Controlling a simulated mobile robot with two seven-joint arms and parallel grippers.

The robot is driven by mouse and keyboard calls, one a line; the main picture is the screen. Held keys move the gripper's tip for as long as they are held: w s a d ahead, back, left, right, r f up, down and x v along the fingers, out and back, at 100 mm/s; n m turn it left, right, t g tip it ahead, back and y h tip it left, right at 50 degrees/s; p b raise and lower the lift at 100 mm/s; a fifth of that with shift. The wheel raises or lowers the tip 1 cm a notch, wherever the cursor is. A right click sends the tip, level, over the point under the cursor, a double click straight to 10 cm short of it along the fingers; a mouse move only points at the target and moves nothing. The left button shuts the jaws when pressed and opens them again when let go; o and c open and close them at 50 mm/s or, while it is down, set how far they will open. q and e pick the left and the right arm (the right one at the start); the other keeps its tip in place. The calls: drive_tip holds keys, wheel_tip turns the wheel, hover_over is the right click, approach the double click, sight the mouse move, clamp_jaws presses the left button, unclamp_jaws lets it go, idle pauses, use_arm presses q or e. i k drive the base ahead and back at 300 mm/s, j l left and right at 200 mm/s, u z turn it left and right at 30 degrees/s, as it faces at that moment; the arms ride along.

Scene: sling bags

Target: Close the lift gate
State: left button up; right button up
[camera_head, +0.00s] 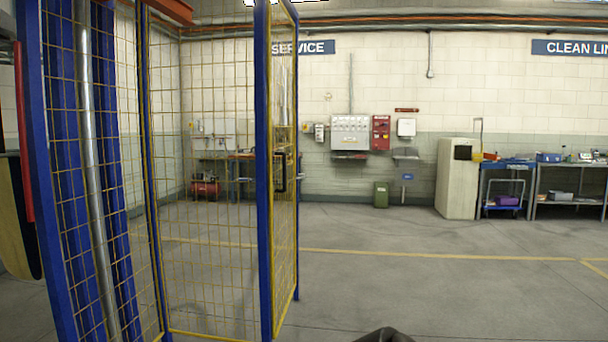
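The lift gate appears to be the narrow yellow-framed mesh panel (285,225), seen at a steep angle right of the middle blue post (264,200). A black handle (281,176) sits on it at about mid-height. I cannot tell clearly from this view whether this panel is hinged or fixed. Another yellow mesh panel (205,331) spans the space to the left of the post. Neither gripper is in view. A dark rounded shape shows at the bottom edge, right of centre; I cannot tell which part it is.
The lift's blue frame (45,200) and a silver vertical tube (95,180) fill the left side. The grey floor (400,285) to the right is clear. A pale cabinet (457,180), a blue cart (503,190) and a workbench (575,168) stand by the far wall, with a green bin (381,195).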

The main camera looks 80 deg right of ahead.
sight(275, 329)
drive_tip(key=z, duration=2.45)
drive_tip(key=i+l+z, duration=0.2)
drive_tip(key=i, duration=0.3)
drive_tip(key=i+l+z, duration=0.15)
drive_tip(key=i, duration=0.75)
drive_tip(key=i+z, duration=0.2)
drive_tip(key=i, duration=0.75)
drive_tip(key=i+j+z, duration=0.15)
drive_tip(key=i, duration=2.15)
drive_tip(key=i+u, duration=0.3)
drive_tip(key=i, duration=0.3)
drive_tip(key=i+l+u, duration=0.3)
drive_tip(key=i, duration=0.3)
drive_tip(key=i+l+u, duration=0.1)
drive_tip(key=i+u, duration=0.25)
drive_tip(key=i+l+u, duration=0.15)
drive_tip(key=u, duration=0.15)
drive_tip(key=i+l+u, duration=0.2)
drive_tip(key=u, duration=0.15)
drive_tip(key=i, duration=0.05)
